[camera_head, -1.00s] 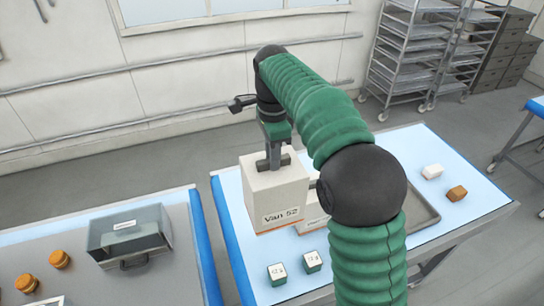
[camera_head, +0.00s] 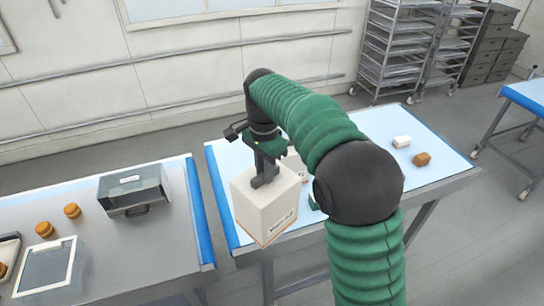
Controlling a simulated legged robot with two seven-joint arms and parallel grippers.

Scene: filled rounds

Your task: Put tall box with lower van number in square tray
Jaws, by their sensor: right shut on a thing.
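My right gripper (camera_head: 264,180) is shut on the top of a tall white box (camera_head: 258,213) with an orange line along its base. The box hangs slightly tilted near the front left corner of the right table. Its front label is blurred now; it read "Van 52" in the earlier frame. A second white box (camera_head: 294,163) stands behind it, mostly hidden by the held box and my arm. My left gripper is not in view.
A gap separates the tables.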

